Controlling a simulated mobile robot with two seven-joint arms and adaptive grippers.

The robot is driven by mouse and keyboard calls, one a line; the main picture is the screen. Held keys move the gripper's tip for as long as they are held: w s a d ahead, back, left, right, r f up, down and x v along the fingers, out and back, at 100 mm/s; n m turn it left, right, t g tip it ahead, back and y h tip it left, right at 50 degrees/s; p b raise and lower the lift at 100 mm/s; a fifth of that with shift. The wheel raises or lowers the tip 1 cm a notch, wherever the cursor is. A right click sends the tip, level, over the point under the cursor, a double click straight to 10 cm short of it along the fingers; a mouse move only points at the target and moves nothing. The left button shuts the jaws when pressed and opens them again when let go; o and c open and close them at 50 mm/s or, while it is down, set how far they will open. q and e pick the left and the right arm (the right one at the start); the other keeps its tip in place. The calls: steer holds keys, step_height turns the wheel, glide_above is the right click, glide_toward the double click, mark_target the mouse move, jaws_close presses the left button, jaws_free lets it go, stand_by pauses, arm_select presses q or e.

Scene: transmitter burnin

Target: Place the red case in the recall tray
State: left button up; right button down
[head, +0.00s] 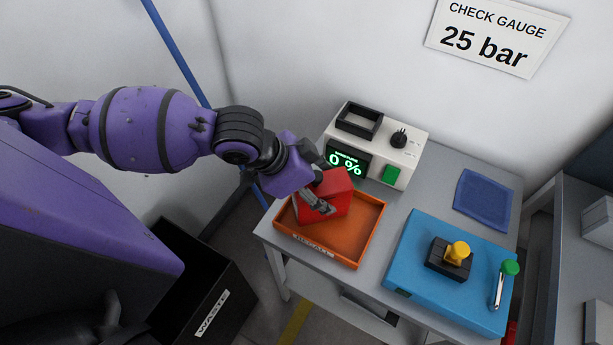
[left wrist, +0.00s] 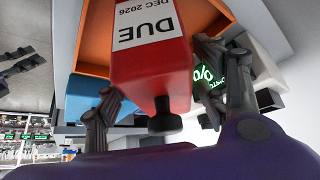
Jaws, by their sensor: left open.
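The red case (head: 325,198) is in the orange recall tray (head: 362,245), toward its back left part. In the left wrist view the red case (left wrist: 158,75) shows a white label reading "DUE DEC 2026" and a dark knob at its near end. My left gripper (head: 322,208) is at the case in the head view. In the left wrist view its fingers (left wrist: 160,108) stand apart on either side of the case, open; contact cannot be told. The tray's orange floor (left wrist: 97,38) shows beside the case.
A white tester (head: 408,152) with a "0 %" display stands behind the tray. A blue case (head: 425,285) with a yellow-knobbed block (head: 458,254) and a green-ended tool (head: 502,285) lies to the right. A blue cloth (head: 483,200) is farther back. A black waste bin (head: 185,300) stands at lower left.

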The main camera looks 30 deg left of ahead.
arm_select(q)
steer(key=p+v, duration=0.2)
steer(key=v, duration=0.9)
arm_select(e)
steer(key=shift+w+a+r, duration=0.2)
steer(key=shift+w+r, duration=0.05)
steer(key=shift+r, duration=0.25)
steer(key=shift+w+a+r, duration=0.2)
steer(key=shift+r, duration=0.3)
